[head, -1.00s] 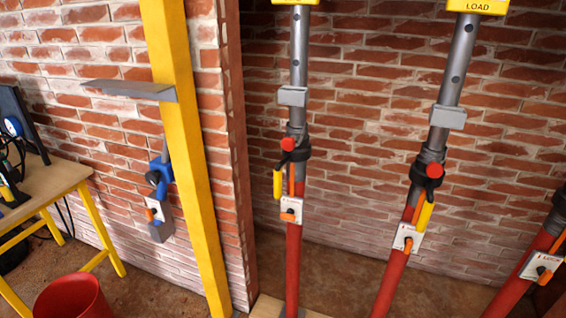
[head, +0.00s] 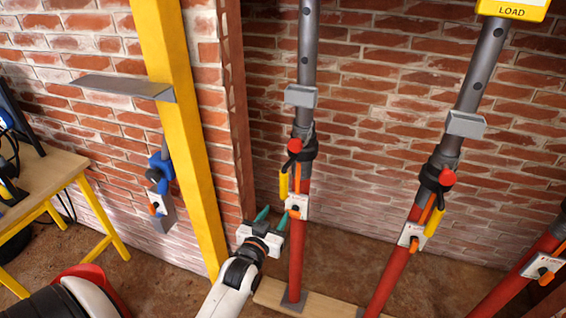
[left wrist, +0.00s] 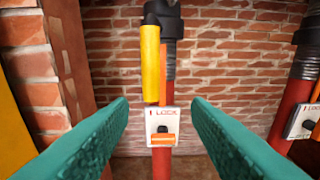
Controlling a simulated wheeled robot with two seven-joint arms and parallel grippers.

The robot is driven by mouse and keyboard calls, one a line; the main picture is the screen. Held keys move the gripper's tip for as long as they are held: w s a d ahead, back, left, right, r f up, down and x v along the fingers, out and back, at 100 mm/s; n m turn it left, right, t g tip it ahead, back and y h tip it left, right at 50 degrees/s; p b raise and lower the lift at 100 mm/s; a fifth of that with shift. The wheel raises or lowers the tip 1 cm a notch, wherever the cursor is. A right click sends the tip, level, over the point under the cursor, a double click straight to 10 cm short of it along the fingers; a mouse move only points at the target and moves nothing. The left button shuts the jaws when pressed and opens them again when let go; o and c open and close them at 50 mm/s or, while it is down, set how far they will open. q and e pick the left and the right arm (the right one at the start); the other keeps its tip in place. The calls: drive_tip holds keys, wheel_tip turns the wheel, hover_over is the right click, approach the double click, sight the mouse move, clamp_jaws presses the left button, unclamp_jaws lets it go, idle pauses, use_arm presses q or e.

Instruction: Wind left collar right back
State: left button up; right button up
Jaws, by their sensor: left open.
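The left prop has a red lower tube (head: 296,250), a grey upper tube and a black collar (head: 303,148) with a red knob (head: 295,145) and a hanging yellow handle (head: 283,182). Below the collar is a white lock plate (head: 297,206) with an orange lever. My left gripper (head: 272,215) is open just left of the prop, below the collar. In the left wrist view its green fingers (left wrist: 160,140) flank the lock plate (left wrist: 160,127), with the yellow handle (left wrist: 151,62) above; nothing is held. My right gripper is not in view.
A second prop (head: 400,250) leans to the right, and part of another shows at the right edge. A yellow post (head: 180,130) with a grey shelf plate (head: 120,87) stands left. A wooden table (head: 45,185) and red bucket (head: 82,273) are at the left.

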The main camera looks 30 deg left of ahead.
use_arm(q)
approach(286, 175)
wheel_tip(286, 175, down, 3)
drive_tip(key=a, duration=0.1)
drive_tip(key=w, duration=0.1)
drive_tip(key=shift+t+y, duration=0.4)
drive_tip(key=p+x, duration=0.1)
drive_tip(key=x, duration=1)
drive_tip(key=shift+w, duration=0.25)
clamp_jaws()
